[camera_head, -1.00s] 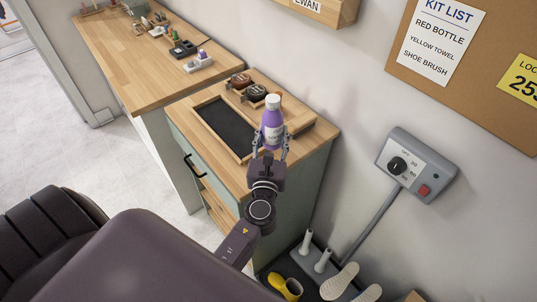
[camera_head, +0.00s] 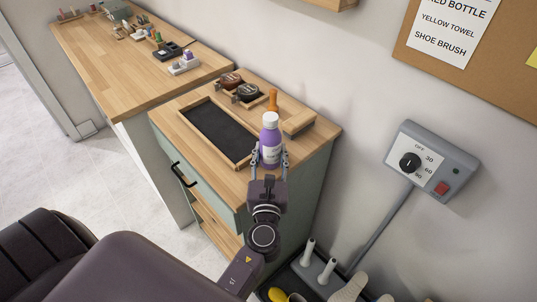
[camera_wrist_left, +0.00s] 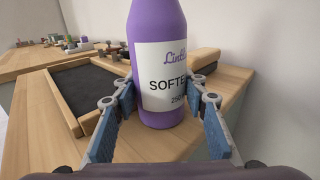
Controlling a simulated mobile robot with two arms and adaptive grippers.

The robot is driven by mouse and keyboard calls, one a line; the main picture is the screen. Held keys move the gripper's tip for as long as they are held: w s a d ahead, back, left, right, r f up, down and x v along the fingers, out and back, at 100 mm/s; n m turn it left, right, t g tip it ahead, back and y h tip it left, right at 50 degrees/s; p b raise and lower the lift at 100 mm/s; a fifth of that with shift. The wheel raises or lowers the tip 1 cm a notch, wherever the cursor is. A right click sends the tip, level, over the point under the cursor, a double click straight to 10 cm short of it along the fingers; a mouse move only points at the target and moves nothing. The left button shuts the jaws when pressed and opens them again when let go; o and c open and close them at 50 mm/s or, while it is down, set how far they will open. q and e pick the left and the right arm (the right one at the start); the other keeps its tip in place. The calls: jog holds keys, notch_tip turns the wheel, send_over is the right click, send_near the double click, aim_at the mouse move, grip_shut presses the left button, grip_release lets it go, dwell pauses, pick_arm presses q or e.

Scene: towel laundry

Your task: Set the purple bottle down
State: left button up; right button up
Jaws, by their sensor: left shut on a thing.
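The purple bottle (camera_head: 270,141) has a white cap and a white label and stands upright. My left gripper (camera_head: 269,158) is shut on its lower part, with one finger on each side. In the left wrist view the bottle (camera_wrist_left: 160,30) fills the middle between the blue-padded fingers (camera_wrist_left: 165,110); its cap is cut off. Its base is at or just above the wooden top of the small cabinet (camera_head: 312,143), right of the dark tray; I cannot tell whether it touches. My right gripper is not in view.
The dark inset tray (camera_head: 222,130) lies left of the bottle. Behind are two round brushes (camera_head: 247,92), an orange peg-like object (camera_head: 272,100) and a wooden block (camera_head: 298,123). A longer counter (camera_head: 120,70) holds small items. A wall dial box (camera_head: 430,165) is at the right.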

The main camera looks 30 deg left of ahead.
pick_arm(q)
jog(key=shift+s+d+r, duration=0.1)
jog(key=shift+d+r, duration=0.1)
jog(key=shift+d, duration=0.05)
jog(key=shift+f, duration=0.15)
jog(key=o, duration=1.4)
jog(key=shift+f, duration=0.1)
